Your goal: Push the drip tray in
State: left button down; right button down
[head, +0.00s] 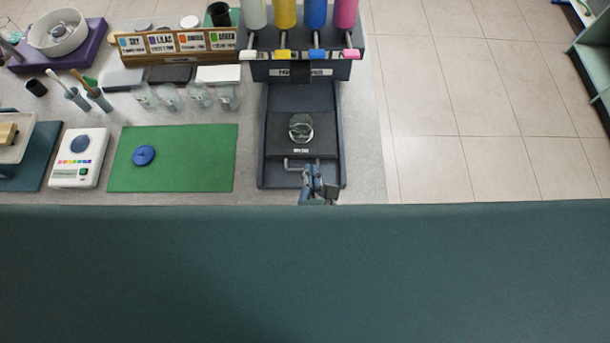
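The dark drip tray (274,149) sits in the low base of the dispenser (300,72), below its coloured bottles. A clear glass jar (301,127) stands on the tray. A grey bar handle (291,165) is at the tray's front edge. My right gripper (314,171) is at the tray's front, close to the handle's right part. I cannot tell whether it touches the handle or whether its fingers are open or shut. My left gripper is not in view.
A green mat (190,170) with a blue lid (144,155) lies left of the dispenser. The bench's right strip (366,160) is bare.

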jog(key=s+a+f+m+g, duration=0.1)
jog(key=s+f+m+g, duration=0.2)
jog(key=s+f, duration=0.35)
jog(key=b+x, duration=0.2)
jog(key=x, duration=0.3)
jog(key=b+x, duration=0.1)
jog(key=x, duration=0.4)
jog(key=shift+d+f+b, duration=0.1)
jog(key=shift+f+b, duration=0.25)
jog(key=w, duration=0.1)
jog(key=w+b, duration=0.1)
jog(key=w, duration=0.1)
jog(key=shift+w+f, duration=0.15)
jog(key=shift+f, duration=0.15)
jog(key=shift+w+g, duration=0.3)
jog(key=shift+w, duration=0.15)
